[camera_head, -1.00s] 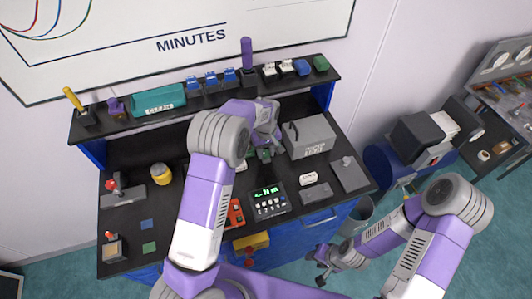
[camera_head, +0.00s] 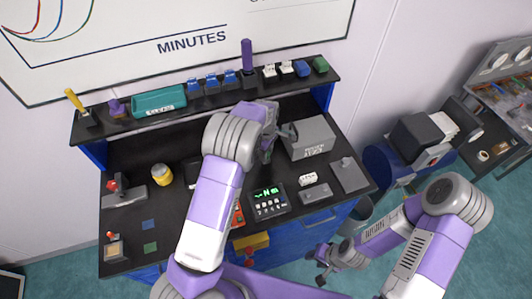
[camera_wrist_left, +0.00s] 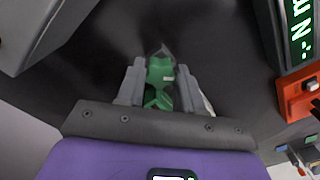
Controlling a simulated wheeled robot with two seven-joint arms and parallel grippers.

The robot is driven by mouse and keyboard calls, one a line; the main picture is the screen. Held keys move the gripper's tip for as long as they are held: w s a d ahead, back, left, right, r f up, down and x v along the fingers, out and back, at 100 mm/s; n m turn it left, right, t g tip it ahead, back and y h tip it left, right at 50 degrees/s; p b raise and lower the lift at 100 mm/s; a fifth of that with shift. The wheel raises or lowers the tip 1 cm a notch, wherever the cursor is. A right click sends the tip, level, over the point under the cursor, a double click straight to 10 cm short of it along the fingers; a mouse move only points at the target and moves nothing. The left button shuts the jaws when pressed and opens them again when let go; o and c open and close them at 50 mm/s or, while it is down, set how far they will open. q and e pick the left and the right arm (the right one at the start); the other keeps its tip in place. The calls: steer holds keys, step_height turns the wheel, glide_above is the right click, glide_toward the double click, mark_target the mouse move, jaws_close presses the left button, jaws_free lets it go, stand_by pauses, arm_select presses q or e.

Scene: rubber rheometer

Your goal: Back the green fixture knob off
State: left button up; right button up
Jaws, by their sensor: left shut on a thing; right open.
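The green fixture knob (camera_wrist_left: 160,72) sits between the two grey fingers of my left gripper (camera_wrist_left: 159,78) in the left wrist view, and the fingers are shut on it. A second green part shows just below it, between the fingers. In the head view my left gripper (camera_head: 267,152) is over the back middle of the dark bench, left of the grey box. My own wrist hides most of the knob there. My right gripper (camera_head: 320,266) is open and empty, low in front of the bench at the right.
The grey box (camera_head: 311,139) stands close to the right of my left gripper. A controller with green digits (camera_head: 267,201) lies in front of it, with a red-orange device (camera_head: 238,214) beside it. A shelf (camera_head: 219,93) with small items runs behind.

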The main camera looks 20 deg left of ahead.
arm_select(q)
steer(key=shift+n, duration=0.4)
steer(key=n+p, duration=0.1)
steer(key=n, duration=0.2)
steer(key=shift+s+n, duration=0.1)
steer(key=shift+n, duration=0.7)
